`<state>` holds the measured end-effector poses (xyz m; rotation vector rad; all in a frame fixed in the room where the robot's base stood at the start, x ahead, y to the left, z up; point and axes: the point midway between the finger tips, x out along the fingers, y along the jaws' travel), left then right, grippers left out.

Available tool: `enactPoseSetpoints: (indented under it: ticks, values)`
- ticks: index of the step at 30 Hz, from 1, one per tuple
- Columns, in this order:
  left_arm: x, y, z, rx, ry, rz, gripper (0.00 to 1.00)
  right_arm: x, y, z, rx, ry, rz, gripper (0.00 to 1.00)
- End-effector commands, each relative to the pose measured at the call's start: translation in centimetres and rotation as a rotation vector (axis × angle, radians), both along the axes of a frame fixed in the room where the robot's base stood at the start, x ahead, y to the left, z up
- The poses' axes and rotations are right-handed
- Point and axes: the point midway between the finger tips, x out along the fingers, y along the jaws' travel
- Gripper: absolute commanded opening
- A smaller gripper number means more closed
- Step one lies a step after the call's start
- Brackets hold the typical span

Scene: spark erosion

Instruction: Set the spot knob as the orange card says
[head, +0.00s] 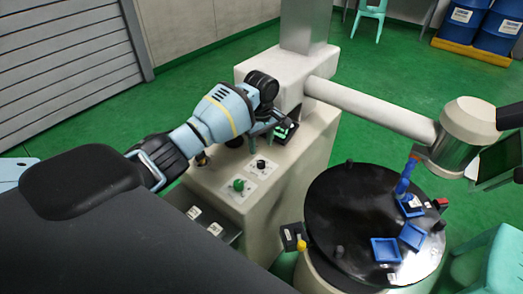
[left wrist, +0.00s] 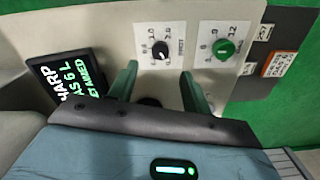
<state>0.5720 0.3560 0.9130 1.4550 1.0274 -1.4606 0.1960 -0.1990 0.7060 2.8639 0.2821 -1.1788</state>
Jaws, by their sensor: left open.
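In the left wrist view, a black knob (left wrist: 162,49) with a pale pointer mark sits on a white numbered dial plate. Its small sideways label looks like SPOT. A green knob (left wrist: 223,48) on a second plate is to its right. The orange-bordered card (left wrist: 279,64) is on the panel further right; its text is too small to read. My left gripper (left wrist: 158,85) is open, its fingers apart and short of the black knob, not around it. In the head view the black knob (head: 261,164) and green knob (head: 238,185) show beside my left gripper (head: 268,127).
A small display (left wrist: 62,80) with glowing text stands left of the fingers. A dark round part (left wrist: 150,101) shows partly between them. In the head view, a round black table (head: 345,215) with blue trays stands right of the console, under a thick pale arm (head: 365,108).

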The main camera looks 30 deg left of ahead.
Motion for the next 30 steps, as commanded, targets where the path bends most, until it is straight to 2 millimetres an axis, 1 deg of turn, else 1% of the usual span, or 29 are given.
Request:
enactPoseSetpoints:
  ticks: [5, 8, 11, 18, 21, 25, 30]
  values:
    - [0.1, 0.1, 0.1, 0.0, 0.001, 0.006, 0.49, -0.8, 0.0, -0.3, -0.001, 0.016, 0.0, 0.0]
    - [0.0, 0.1, -0.2, 0.001, 0.002, 0.005, 0.49, -1.1, -0.1, -0.6, -0.004, 0.024, 0.002, 0.0]
    - [0.0, 0.1, -1.1, 0.0, 0.003, 0.005, 0.49, -1.3, -0.3, -0.8, -0.008, 0.03, 0.007, 0.0]
    - [-0.1, 0.1, -4.8, 0.001, 0.005, 0.004, 0.49, -2.0, -0.5, -1.7, -0.013, 0.049, 0.013, 0.0]
    - [0.0, 0.1, -6.1, 0.0, 0.004, 0.004, 0.49, -2.1, -0.4, -2.0, -0.011, 0.052, 0.012, 0.0]
    - [0.0, 0.0, -7.3, 0.001, 0.003, 0.003, 0.49, -2.2, -0.3, -2.2, -0.009, 0.057, 0.009, 0.0]
    - [0.0, 0.0, -7.8, 0.0, 0.0, 0.003, 0.49, -2.2, -0.1, -2.2, -0.002, 0.058, 0.002, 0.0]
